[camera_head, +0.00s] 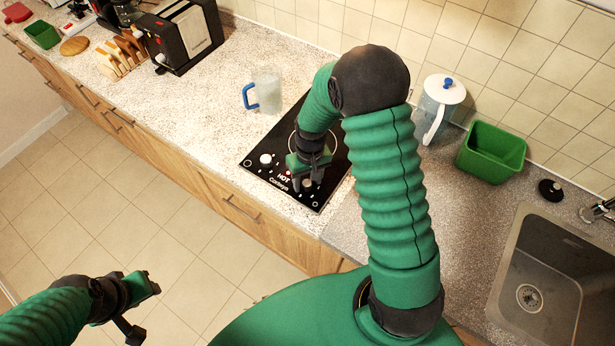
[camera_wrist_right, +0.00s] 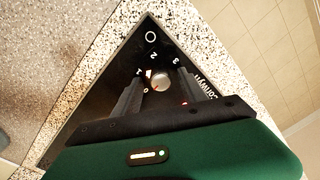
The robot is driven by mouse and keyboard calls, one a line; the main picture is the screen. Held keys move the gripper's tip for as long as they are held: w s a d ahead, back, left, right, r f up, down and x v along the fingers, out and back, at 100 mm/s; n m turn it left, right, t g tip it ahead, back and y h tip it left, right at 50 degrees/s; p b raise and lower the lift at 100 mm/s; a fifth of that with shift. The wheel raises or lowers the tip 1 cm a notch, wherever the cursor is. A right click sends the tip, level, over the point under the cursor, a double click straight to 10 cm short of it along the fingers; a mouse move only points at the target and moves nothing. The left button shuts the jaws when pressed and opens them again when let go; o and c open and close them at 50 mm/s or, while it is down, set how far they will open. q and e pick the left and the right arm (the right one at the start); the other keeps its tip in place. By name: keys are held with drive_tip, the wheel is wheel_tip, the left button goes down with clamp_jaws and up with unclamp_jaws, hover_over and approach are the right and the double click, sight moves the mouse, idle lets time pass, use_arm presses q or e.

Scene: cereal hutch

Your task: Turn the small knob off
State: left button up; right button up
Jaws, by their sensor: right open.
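The black hob (camera_head: 333,170) is set in the counter, with printed markings along its front. A small round knob (camera_wrist_right: 161,82) with a reddish mark sits among the numbers 0 to 3 in the right wrist view. My right gripper (camera_head: 306,184) is open and points down at the hob's front right corner. In the wrist view its fingers (camera_wrist_right: 159,76) stand on either side of the knob; I cannot tell whether they touch it. The exact setting is unclear. A white knob (camera_head: 265,159) is at the hob's front left. My left gripper (camera_head: 143,309) is open and empty over the floor.
A white-lidded pitcher (camera_head: 439,105), a green bin (camera_head: 491,152) and the sink (camera_head: 550,285) are to the right. A toaster (camera_head: 180,38) and a toast rack (camera_head: 122,53) are at the left.

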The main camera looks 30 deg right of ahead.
sight(310, 182)
drive_tip(key=shift+w+r, duration=0.1)
drive_tip(key=shift+r, duration=0.2)
wheel_tip(310, 182, up, 16)
drive_tip(key=b, duration=0.1)
drive_tip(key=shift+d, duration=0.4)
drive_tip(key=shift+r, duration=0.1)
drive_tip(key=s+a+f+n+t+b, duration=0.1)
drive_tip(key=s+a+f+n+t, duration=0.1)
drive_tip(key=s+a+f, duration=0.5)
drive_tip(key=shift+s+a+f+t, duration=0.35)
drive_tip(key=shift+s+a, duration=0.35)
drive_tip(key=shift+s, duration=0.5)
drive_tip(key=shift+s+a, duration=0.1)
drive_tip(key=shift+a, duration=0.1)
